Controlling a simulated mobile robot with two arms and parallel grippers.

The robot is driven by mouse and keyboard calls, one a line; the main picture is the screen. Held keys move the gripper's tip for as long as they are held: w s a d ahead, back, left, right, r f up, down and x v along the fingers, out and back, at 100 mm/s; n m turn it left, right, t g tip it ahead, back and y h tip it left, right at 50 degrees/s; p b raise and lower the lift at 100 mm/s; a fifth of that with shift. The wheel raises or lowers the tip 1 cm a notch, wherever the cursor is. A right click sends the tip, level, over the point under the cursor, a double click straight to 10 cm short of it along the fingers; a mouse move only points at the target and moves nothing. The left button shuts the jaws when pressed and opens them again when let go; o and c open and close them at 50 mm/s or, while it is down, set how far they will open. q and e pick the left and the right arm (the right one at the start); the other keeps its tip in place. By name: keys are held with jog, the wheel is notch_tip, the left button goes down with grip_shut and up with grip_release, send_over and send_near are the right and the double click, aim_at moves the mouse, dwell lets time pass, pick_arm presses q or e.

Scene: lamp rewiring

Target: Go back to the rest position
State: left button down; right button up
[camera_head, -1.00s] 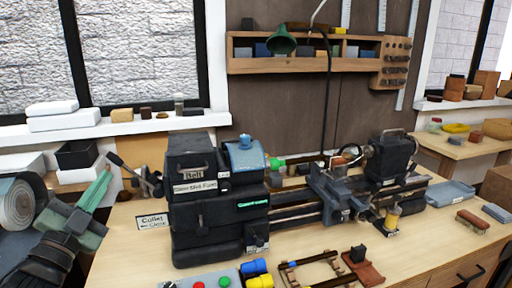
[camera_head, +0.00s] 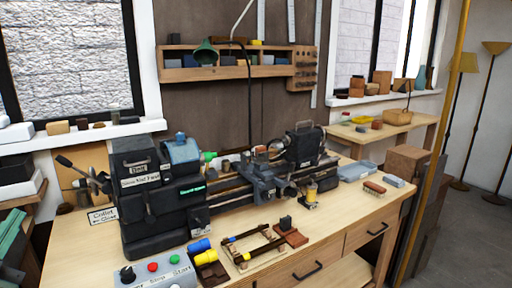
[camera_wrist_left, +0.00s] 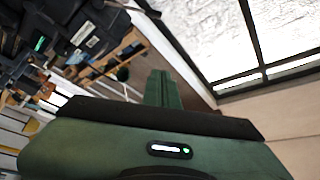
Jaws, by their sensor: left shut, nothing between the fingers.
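My left gripper (camera_head: 12,238) shows only in part at the left edge of the head view, as green finger parts beside the left end of the workbench (camera_head: 80,245). In the left wrist view its green fingers (camera_wrist_left: 163,88) point away from the camera, pressed together with nothing between them. They appear apart from the bench and the lathe. My right gripper is not in view.
A black lathe (camera_head: 165,215) stands on the bench, with a grey button box (camera_head: 158,274) in front. A yellow pole (camera_head: 440,120) rises at the right, with open floor beyond.

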pick_arm(q)
jog(key=s+d+f+n+g, duration=0.1)
jog(key=d+f+n+g, duration=0.3)
jog(key=f, duration=0.9)
jog(key=s+d+f+n+g, duration=0.1)
jog(key=d+f+g, duration=0.3)
jog(key=f, duration=0.8)
jog(key=s+d+f+n+g+h, duration=0.1)
jog(key=s+d+f+g+h, duration=0.3)
jog(key=s+d+f+g, duration=0.9)
jog(key=s+d+f+t, duration=0.1)
jog(key=s+f, duration=0.2)
jog(key=f, duration=1.2)
jog(key=s+d+f+t, duration=0.1)
jog(key=s+d+f, duration=0.15)
jog(key=f, duration=1.25)
jog(key=s+a+f, duration=0.2)
jog(key=s+f, duration=0.5)
jog(key=s, duration=0.1)
jog(key=s+a+f+g, duration=0.1)
jog(key=s+f, duration=0.7)
jog(key=s, duration=0.1)
jog(key=shift+a+g+y, duration=0.3)
jog(key=shift+a, duration=0.05)
